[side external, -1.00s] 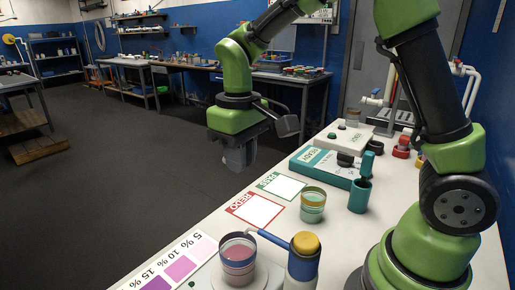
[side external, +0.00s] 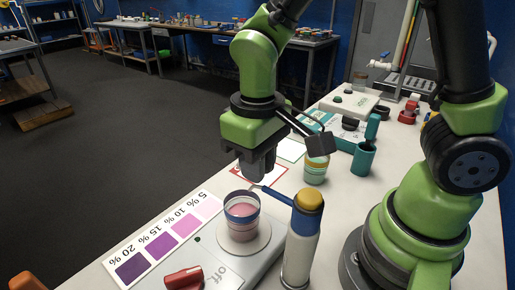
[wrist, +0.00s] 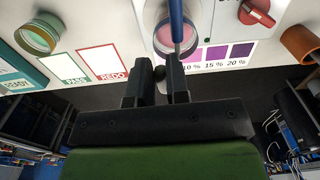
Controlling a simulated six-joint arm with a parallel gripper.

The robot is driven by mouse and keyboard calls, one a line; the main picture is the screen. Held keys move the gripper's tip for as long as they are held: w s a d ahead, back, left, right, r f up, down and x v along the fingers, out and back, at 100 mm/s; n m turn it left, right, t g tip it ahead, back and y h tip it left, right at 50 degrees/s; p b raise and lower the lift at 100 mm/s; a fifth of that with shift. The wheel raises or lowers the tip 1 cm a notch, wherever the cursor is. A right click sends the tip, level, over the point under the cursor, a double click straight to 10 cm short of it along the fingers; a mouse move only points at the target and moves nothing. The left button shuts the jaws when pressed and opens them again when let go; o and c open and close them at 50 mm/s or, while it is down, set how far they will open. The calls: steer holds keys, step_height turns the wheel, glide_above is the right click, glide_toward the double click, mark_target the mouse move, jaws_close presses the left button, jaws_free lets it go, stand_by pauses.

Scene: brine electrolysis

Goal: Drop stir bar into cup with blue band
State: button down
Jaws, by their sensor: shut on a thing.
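The cup with the blue band (side external: 241,218) holds pink liquid and stands on a round plate on the stirrer with the "off" label. In the wrist view the cup (wrist: 165,42) is just beyond my fingertips, partly hidden by a blue spout. My gripper (side external: 257,174) points down, above and just behind the cup's rim. In the wrist view my gripper (wrist: 158,68) has its fingers close together, with a small dark piece between them. This appears to be the stir bar (wrist: 160,73), mostly hidden by the fingers.
A white bottle with a yellow cap (side external: 302,240) stands right of the cup, its blue spout (side external: 277,196) reaching toward the rim. A cup with an ochre band (side external: 315,172) stands farther back. A red knob (side external: 183,278) is on the stirrer's front.

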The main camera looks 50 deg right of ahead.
steer(key=c, duration=1)
jaws_free()
steer(key=shift+c, duration=0.2)
step_height(320, 180, up, 10)
steer(key=s+d+r+m+t+y, duration=0.2)
steer(key=s+d+r+m+t, duration=0.1)
steer(key=s+t, duration=0.4)
steer(key=shift+s+d+r+m, duration=0.4)
steer(key=shift+s+d+m, duration=0.3)
steer(key=shift+s+d, duration=0.4)
